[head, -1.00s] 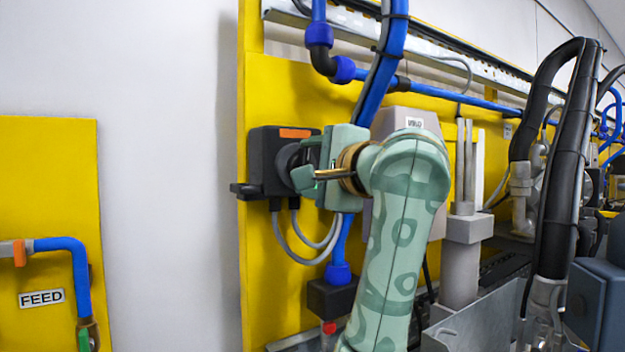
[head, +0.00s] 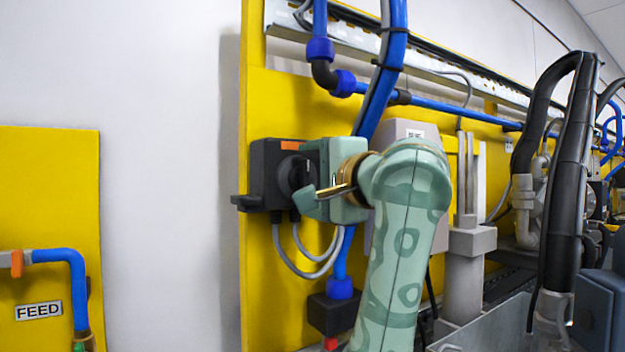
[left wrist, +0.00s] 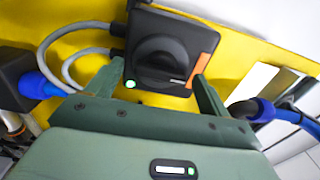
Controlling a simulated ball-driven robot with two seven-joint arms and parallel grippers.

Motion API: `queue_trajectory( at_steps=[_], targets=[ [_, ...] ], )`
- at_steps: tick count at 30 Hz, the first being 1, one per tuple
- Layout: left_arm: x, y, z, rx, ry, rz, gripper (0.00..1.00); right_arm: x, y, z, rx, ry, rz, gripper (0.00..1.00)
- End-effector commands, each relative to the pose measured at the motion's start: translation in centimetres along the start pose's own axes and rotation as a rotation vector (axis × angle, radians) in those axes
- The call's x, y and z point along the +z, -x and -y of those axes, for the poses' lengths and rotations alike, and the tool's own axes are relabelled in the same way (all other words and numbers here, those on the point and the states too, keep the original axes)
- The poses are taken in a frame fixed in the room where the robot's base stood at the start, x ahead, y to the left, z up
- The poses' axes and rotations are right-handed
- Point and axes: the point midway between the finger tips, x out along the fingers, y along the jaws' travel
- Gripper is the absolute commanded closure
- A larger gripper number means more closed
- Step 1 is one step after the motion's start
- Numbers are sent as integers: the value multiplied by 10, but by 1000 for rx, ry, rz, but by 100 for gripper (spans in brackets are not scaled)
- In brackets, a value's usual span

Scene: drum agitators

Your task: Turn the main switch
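The main switch (head: 268,178) is a dark box on the yellow panel, with a round black knob (head: 292,178) and an orange label. In the left wrist view the knob (left wrist: 160,62) is seen face-on, with a pale line on its right part. My left gripper (head: 308,192) is in front of the knob, its green body hiding the box's right side. In the left wrist view the two fingers of my left gripper (left wrist: 161,85) are apart, one on each side of the knob. I cannot tell whether they touch it. My right gripper is not in view.
Grey cables (head: 310,262) loop below the switch, and blue pipes (head: 388,70) run close above and behind my left gripper. A grey box (head: 412,130) is behind my wrist. A yellow panel marked FEED (head: 50,200) stands at the left, with bare white wall between.

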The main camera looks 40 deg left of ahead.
Motion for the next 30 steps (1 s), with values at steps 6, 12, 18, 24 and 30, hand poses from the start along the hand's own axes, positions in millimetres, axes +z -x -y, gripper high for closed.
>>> queue_trajectory(
  at_steps=[6, 12, 18, 24, 30],
  targets=[
    [0, 0, 0, -1, -2, 1, 20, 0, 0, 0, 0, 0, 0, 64],
    [-1, 17, -1, -1, -1, -2, 20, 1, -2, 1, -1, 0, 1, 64],
    [-2, 67, -2, 1, -2, -7, 20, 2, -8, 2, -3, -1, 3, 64],
    [-2, 120, -1, 1, -3, -5, 20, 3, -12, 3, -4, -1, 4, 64],
    [0, 153, 1, -1, -1, 2, 20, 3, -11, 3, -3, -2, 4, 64]
  ],
)
